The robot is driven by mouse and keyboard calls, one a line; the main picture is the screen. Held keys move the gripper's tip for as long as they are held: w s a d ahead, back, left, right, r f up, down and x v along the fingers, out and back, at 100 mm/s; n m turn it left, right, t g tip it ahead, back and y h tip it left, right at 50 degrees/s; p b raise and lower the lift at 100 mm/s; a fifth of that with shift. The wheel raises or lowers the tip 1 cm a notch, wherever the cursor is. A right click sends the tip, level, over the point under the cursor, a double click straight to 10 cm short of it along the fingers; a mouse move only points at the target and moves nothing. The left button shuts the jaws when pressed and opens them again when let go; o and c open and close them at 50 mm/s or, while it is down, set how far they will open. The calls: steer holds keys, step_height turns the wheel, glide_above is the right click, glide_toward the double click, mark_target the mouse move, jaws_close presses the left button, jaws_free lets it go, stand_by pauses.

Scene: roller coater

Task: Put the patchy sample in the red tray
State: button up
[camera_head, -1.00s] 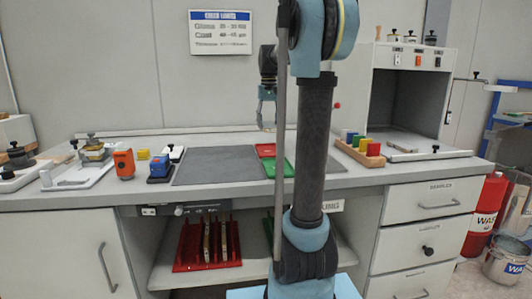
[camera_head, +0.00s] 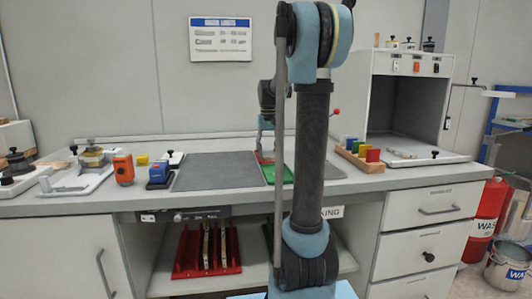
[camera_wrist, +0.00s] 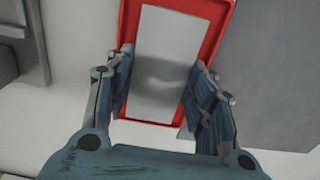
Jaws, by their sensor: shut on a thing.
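The red tray (camera_head: 268,156) lies on the bench, partly hidden behind my gripper and arm in the head view. Its red rim (camera_wrist: 125,22) shows around a pale grey rectangular panel in the wrist view. This panel, the patchy sample (camera_wrist: 168,38), has a darker blurred smudge across its middle. My gripper (camera_wrist: 162,92) is shut on the panel, with one finger at each long side. In the head view my gripper (camera_head: 265,147) is low, at the red tray. I cannot tell whether the panel touches the tray floor.
A green tray (camera_head: 276,174) lies in front of the red one. A grey mat (camera_head: 215,172) is to the left. A wooden rack (camera_head: 358,160) with coloured blocks stands to the right. A red rack (camera_head: 188,265) with several panels sits on the shelf below.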

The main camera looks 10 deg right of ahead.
mark_target(268, 153)
steer(key=shift+f, duration=0.1)
steer(key=o, duration=1.1)
step_height(268, 153, up, 12)
steer(key=shift+r, duration=0.1)
stand_by(0.3)
